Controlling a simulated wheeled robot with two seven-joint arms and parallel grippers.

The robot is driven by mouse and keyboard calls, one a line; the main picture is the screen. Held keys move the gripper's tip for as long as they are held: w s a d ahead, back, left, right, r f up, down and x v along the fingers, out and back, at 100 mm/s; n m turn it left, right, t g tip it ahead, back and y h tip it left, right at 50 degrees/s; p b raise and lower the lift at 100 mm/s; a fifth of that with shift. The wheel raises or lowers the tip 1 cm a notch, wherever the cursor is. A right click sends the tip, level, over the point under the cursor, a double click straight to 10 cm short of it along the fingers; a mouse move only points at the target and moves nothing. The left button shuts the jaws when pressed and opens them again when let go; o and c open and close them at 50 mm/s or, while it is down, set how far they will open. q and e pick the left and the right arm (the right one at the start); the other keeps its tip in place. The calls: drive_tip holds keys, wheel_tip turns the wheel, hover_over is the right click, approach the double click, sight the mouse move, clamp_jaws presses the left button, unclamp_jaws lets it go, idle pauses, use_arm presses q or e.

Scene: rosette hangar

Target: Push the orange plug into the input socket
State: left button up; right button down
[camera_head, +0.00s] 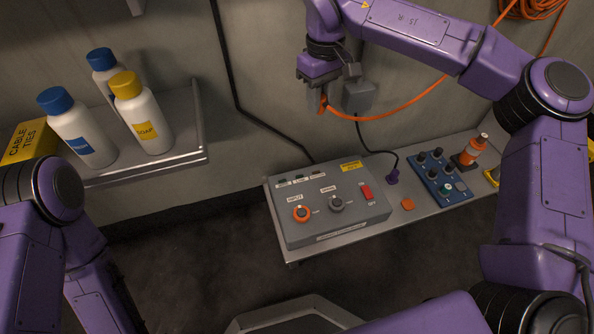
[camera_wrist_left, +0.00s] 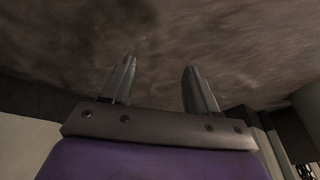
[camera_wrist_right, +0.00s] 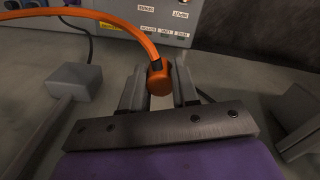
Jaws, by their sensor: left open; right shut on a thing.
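My right gripper (camera_head: 322,92) is shut on the orange plug (camera_wrist_right: 158,78), high above the shelf and close to the wall. An orange cable runs from the plug. The plug shows small below the jaws in the head view (camera_head: 323,105). A grey control box (camera_head: 359,224) on the shelf has an orange-ringed socket (camera_head: 301,213) on the left and a grey-ringed one (camera_head: 336,204) to its right.
A grey wall box (camera_head: 358,96) with a black cord sits right beside the right gripper. Bottles stand on the left shelf (camera_head: 186,153).

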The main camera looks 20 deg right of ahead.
drive_tip(key=s+a+f+n, duration=0.2)
drive_tip(key=f+n, duration=0.4)
drive_tip(key=f, duration=0.1)
drive_tip(key=s+a+f+n+b, duration=0.1)
drive_tip(key=s+a+f+n, duration=0.1)
drive_tip(key=f+n, duration=0.5)
drive_tip(key=s+a+f+n, duration=0.2)
drive_tip(key=s+f+n, duration=0.2)
drive_tip(key=f+n, duration=0.3)
wheel_tip(320, 180, down, 2)
drive_tip(key=shift+s+f, duration=0.15)
drive_tip(key=shift+f, duration=0.05)
wheel_tip(320, 180, down, 4)
drive_tip(key=b, duration=0.4)
drive_tip(key=shift+f+b, duration=0.4)
drive_tip(key=shift+b, duration=0.15)
use_arm(q)
drive_tip(key=s+f+m+g+h, duration=0.1)
drive_tip(key=s+f+m+g, duration=0.2)
drive_tip(key=s+m+g, duration=0.2)
drive_tip(key=shift+s+a+f+g+h, duration=0.2)
drive_tip(key=shift+s+g+h, duration=0.2)
drive_tip(key=shift+s, duration=0.55)
drive_tip(key=shift+r, duration=0.15)
use_arm(e)
drive_tip(key=shift+r+p, duration=0.1)
drive_tip(key=shift+p, duration=0.25)
use_arm(q)
drive_tip(key=shift+r, duration=0.1)
